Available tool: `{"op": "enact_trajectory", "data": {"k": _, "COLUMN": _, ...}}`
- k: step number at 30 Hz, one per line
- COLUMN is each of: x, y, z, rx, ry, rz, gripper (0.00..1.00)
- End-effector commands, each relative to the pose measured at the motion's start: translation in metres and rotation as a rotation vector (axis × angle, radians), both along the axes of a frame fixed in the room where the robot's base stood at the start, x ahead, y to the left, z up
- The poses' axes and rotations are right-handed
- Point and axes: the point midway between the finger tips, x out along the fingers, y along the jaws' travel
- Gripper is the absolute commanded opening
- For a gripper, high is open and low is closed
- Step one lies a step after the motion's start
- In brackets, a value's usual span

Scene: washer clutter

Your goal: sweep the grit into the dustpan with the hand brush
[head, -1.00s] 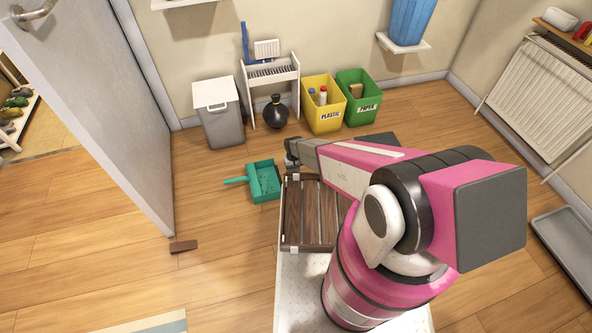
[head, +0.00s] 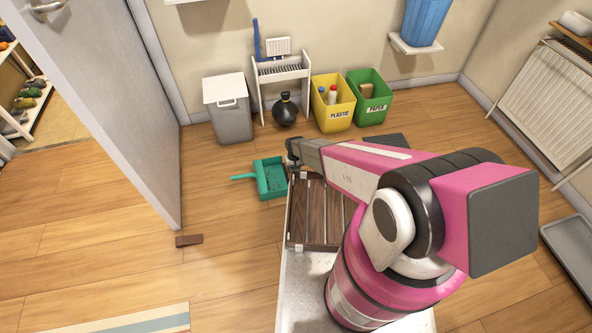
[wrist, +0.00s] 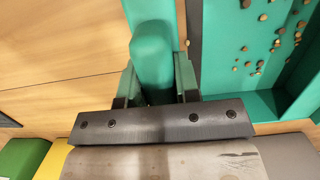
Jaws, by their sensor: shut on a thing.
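My gripper (wrist: 154,88) is shut on the teal handle of the hand brush (wrist: 152,45). A dark strip, perhaps its bristles, shows beside the dustpan in the wrist view. The teal dustpan (wrist: 225,78) lies right beside the brush there, with brown grit (wrist: 275,43) scattered inside it. In the head view the dustpan (head: 262,191) lies on the floor, its handle pointing left. My gripper (head: 291,160) is low at the dustpan's right side; the brush is mostly hidden there. I cannot tell whether brush and dustpan touch.
A grey bin (head: 230,118), black vase (head: 285,112), yellow bin (head: 333,117) and green bin (head: 371,108) line the wall. A brown block (head: 189,240) lies by the open door (head: 120,110). Floor left of the dustpan is clear.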

Motion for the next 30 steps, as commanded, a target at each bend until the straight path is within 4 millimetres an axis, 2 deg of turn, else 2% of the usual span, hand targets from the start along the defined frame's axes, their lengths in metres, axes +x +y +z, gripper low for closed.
{"op": "enact_trajectory", "data": {"k": 6, "x": -0.002, "y": 0.007, "z": 0.002, "rx": 0.000, "ry": 0.000, "rz": 0.000, "gripper": 0.09}}
{"op": "enact_trajectory", "data": {"k": 17, "x": -0.002, "y": 0.006, "z": 0.004, "rx": 0.000, "ry": 0.000, "rz": 0.000, "gripper": 0.09}}
{"op": "enact_trajectory", "data": {"k": 30, "x": 0.003, "y": -0.010, "z": 0.034, "rx": -0.001, "ry": -0.001, "rz": -0.001, "gripper": 0.09}}
